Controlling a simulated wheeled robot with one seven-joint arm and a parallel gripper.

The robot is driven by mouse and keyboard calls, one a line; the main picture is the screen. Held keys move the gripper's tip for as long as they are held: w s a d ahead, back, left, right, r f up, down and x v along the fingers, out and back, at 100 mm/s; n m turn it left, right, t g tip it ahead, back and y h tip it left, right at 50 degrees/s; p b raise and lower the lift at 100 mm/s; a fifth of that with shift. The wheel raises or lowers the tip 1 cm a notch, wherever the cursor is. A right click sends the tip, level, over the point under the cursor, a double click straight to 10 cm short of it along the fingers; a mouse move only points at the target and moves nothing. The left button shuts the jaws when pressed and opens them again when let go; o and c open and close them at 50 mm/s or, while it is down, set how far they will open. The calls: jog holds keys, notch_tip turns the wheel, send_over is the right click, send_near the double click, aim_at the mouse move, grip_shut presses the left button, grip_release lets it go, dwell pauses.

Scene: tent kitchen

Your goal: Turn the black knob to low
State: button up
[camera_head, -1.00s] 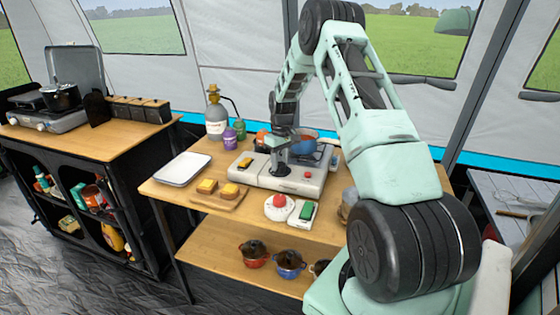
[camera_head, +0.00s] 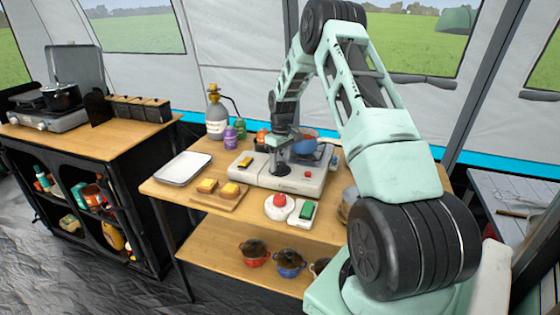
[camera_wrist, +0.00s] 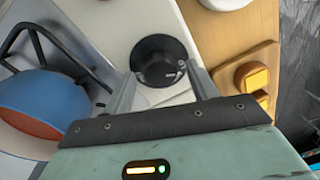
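The black knob (camera_wrist: 160,62) shows in the wrist view, round with a small pale mark toward its lower right, on the light stove top. My gripper (camera_wrist: 163,75) is open there, one finger on each side of the knob's lower part. I cannot tell whether the fingers touch it.
A blue pot (camera_head: 303,140) stands on the stove behind my gripper; it is close beside it in the wrist view (camera_wrist: 40,105). A wooden board (camera_head: 226,203) with food, a white tray (camera_head: 183,168) and a white timer with a red top (camera_head: 279,203) lie around the stove.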

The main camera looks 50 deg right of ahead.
aim_at(282, 162)
notch_tip(282, 162, up, 17)
jog(key=d+b, duration=0.1)
jog(key=shift+r+b, duration=0.2)
jog(key=shift+b, duration=0.2)
dwell(0.6)
jog(key=s+a+r+n, duration=0.1)
jog(key=s+a+n, duration=0.1)
jog(key=a, duration=1.6)
jog(key=s+a+n, duration=0.2)
jog(key=a, duration=1.5)
jog(key=s+a+f+n, duration=0.1)
jog(key=s+a, duration=1.1)
jog(key=s, duration=0.1)
jog(key=s+a+f+n, duration=0.1)
jog(key=s, duration=0.6)
jog(key=s+a+f, duration=0.2)
jog(key=s, duration=0.5)
jog(key=shift+n, duration=0.4)
